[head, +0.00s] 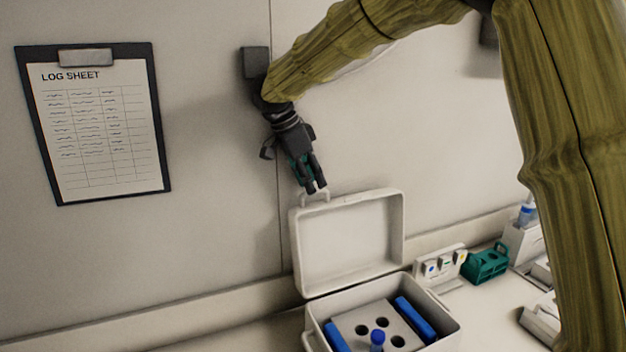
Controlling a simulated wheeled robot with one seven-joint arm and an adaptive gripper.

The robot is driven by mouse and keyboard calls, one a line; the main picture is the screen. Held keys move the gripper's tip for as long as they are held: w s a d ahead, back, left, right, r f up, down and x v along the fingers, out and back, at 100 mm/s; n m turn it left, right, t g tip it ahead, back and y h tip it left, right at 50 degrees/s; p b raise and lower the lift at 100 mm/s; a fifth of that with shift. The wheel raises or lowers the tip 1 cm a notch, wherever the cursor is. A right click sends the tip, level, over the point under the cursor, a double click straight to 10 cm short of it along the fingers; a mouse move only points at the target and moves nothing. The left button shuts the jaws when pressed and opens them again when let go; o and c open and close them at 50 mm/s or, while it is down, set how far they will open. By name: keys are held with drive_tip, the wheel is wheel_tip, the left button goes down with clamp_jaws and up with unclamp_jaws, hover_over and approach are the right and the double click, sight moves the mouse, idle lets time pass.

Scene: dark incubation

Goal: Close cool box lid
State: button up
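The cool box (455,333) stands on the bench at the bottom centre of the head view. Its white lid (348,245) is open and stands up roughly vertical at the back of the box. A small handle (314,197) sits on the lid's upper edge. Inside the box is a grey rack with dark holes, a blue-capped tube (377,339) in one hole, and blue packs (415,320) at the sides. My gripper (315,189) points down just above the handle at the lid's upper left edge. I cannot tell whether it touches the handle, or how far its fingers are apart.
A clipboard log sheet (97,125) hangs on the wall at the left. Right of the box are a small white holder with coloured dots (440,266), a green rack (486,263) and white containers (523,243). The wall is close behind the lid.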

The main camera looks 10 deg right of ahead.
drive_tip(key=shift+s+d+f, duration=0.1)
drive_tip(key=shift+s+f, duration=0.1)
drive_tip(key=shift+f, duration=0.1)
drive_tip(key=shift+w+d+f, duration=0.15)
drive_tip(key=shift+w+f, duration=0.25)
drive_tip(key=shift+f, duration=0.3)
drive_tip(key=shift+s+r, duration=0.1)
drive_tip(key=shift+s, duration=0.2)
drive_tip(key=shift+c, duration=0.9)
clamp_jaws()
